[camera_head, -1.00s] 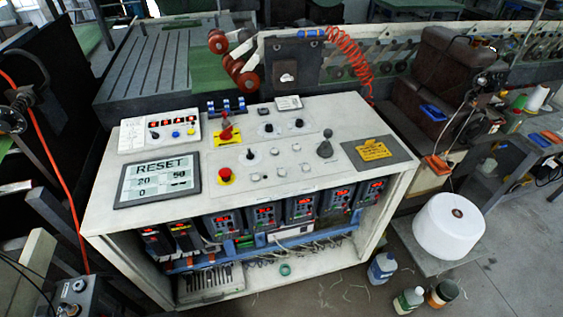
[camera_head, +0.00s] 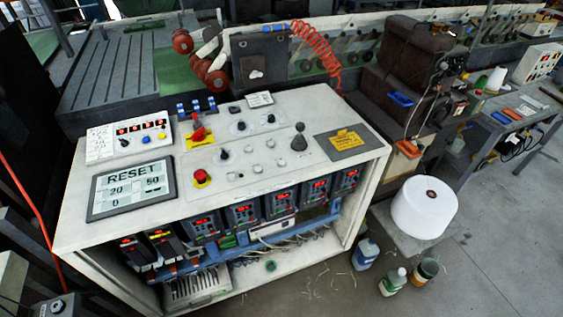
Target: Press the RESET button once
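A white control console (camera_head: 235,178) stands in the middle of the view. At the left of its top is a framed display (camera_head: 131,184) that reads RESET, with 20, 50 and 0 below. A red mushroom button on a yellow base (camera_head: 200,177) sits just right of the display. A small white panel (camera_head: 128,138) behind the display has red digits, a black knob, a blue button (camera_head: 146,140) and another small control. Several white round buttons (camera_head: 258,169) sit mid-console. I cannot read which button is labelled RESET. My gripper is not in view.
A red-handled switch on yellow (camera_head: 199,133), black knobs and a grey ball-topped lever (camera_head: 299,138) rise from the console. A yellow label lies on a dark plate (camera_head: 328,146). A white spool (camera_head: 424,207) and bottles (camera_head: 365,254) stand right of the console. Floor at lower right is clear.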

